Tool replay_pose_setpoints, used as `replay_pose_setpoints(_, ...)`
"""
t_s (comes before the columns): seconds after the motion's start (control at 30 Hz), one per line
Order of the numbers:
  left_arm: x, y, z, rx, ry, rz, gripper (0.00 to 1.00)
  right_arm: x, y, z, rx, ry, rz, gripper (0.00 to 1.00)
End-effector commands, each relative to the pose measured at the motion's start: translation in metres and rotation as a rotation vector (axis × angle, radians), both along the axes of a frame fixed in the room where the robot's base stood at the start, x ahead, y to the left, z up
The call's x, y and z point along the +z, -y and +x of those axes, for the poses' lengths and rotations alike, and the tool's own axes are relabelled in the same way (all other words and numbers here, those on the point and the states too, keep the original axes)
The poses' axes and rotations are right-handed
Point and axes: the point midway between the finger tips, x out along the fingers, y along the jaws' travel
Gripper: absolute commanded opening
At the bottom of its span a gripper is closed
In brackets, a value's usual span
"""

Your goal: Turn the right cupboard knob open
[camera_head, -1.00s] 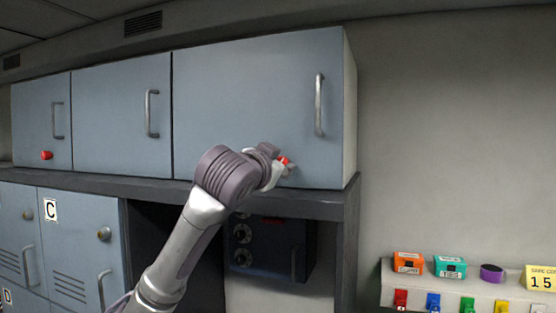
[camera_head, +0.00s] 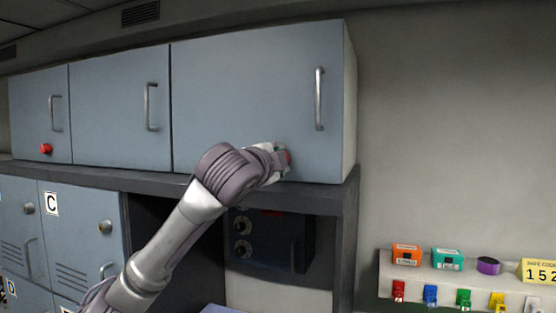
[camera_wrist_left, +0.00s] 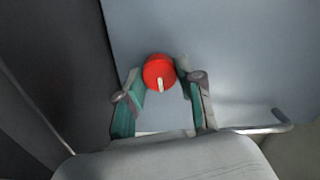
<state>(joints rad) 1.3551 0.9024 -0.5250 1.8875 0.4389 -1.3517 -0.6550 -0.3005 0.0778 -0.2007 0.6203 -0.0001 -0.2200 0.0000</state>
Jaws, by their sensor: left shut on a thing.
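The right cupboard (camera_head: 235,95) is a wide blue-grey door with a vertical metal handle (camera_head: 320,98), and it looks closed. Its red knob (camera_head: 288,157) sits low on the door, mostly hidden by my gripper in the head view. In the left wrist view the knob (camera_wrist_left: 159,70) is round, with a white mark pointing toward the gripper's palm. My left gripper (camera_head: 284,158) is at the knob, with its fingers (camera_wrist_left: 161,84) on either side, shut on it. My right gripper is not in view.
Two more upper cupboard doors (camera_head: 120,110) stand to the left, the far one with a red knob (camera_head: 46,149). A dark shelf edge (camera_head: 300,198) runs below. A dark box with dials (camera_head: 268,240) sits underneath. A ledge with small boxes (camera_head: 407,255) is at lower right.

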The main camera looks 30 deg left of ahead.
Motion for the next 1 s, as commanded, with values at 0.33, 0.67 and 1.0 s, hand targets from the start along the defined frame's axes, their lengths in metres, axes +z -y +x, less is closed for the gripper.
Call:
replay_pose_setpoints(0.33, -0.0007, 0.0002, 0.0000, 0.000, -0.021, 0.082, 0.02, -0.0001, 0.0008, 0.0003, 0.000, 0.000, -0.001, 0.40)
replay_pose_setpoints(0.67, -0.0010, 0.0003, 0.0002, 0.000, -0.023, 0.086, 0.02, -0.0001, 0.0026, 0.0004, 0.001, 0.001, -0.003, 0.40)
replay_pose_setpoints(1.0, -0.0008, 0.0003, 0.0002, 0.000, -0.022, 0.085, 0.62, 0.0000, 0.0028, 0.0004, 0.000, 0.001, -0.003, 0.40)
